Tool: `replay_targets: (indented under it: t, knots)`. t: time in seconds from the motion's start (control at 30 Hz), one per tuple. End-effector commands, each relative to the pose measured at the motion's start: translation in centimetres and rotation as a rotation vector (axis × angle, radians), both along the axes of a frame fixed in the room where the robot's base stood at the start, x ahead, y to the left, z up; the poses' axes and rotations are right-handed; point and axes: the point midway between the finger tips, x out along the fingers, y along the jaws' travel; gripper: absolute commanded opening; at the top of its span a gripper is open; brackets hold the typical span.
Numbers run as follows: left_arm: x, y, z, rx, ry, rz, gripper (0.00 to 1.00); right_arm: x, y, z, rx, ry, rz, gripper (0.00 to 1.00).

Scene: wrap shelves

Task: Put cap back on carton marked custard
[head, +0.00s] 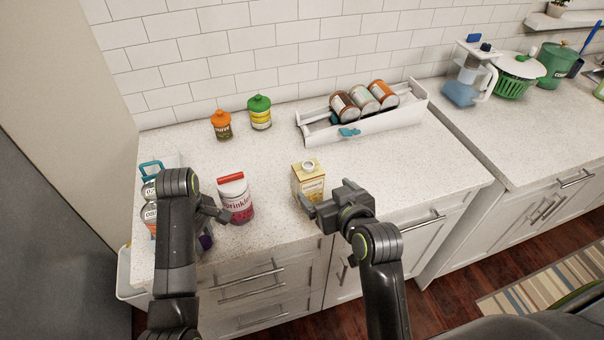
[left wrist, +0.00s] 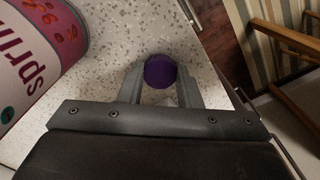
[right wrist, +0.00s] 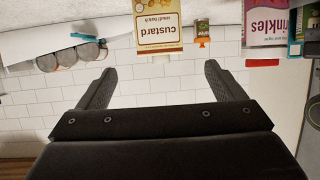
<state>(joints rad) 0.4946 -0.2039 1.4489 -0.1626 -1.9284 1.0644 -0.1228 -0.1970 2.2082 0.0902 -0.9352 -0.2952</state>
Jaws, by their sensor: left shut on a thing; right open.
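The custard carton (head: 309,183) stands upright near the front of the counter, cream and yellow with a pale spout on its top. Its custard label shows upside down in the right wrist view (right wrist: 158,36). My left gripper (head: 207,233) is shut on a purple cap (left wrist: 160,71), which it holds near the counter's front edge, left of the carton; the cap is partly hidden in the head view (head: 206,242). My right gripper (right wrist: 160,72) is open and empty, with its fingers pointing toward the carton from the front right. I cannot tell whether they touch it.
A sprinkles tub (head: 236,198) stands between my left gripper and the carton. An orange-lidded jar (head: 221,126) and a green-lidded jar (head: 260,113) stand at the back. A white rack (head: 370,124) holds several cans. Blue-handled items (head: 150,188) stand at the left edge. The middle counter is clear.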

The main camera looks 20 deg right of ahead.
Motion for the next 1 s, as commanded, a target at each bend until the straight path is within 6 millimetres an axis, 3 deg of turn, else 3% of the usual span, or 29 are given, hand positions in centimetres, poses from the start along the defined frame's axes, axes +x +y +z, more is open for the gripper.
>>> replay_targets:
  t: [0.47, 1.0]
  knots:
    - [0.0, 0.0, 0.1, 0.000, 0.000, 0.000, 0.10, 0.2, 0.0, 0.0, 0.000, 0.001, 0.000, 0.89]
    - [0.0, 0.0, 1.8, 0.000, 0.000, 0.000, 0.10, 5.8, 0.6, -2.4, -0.001, 0.001, 0.000, 0.89]
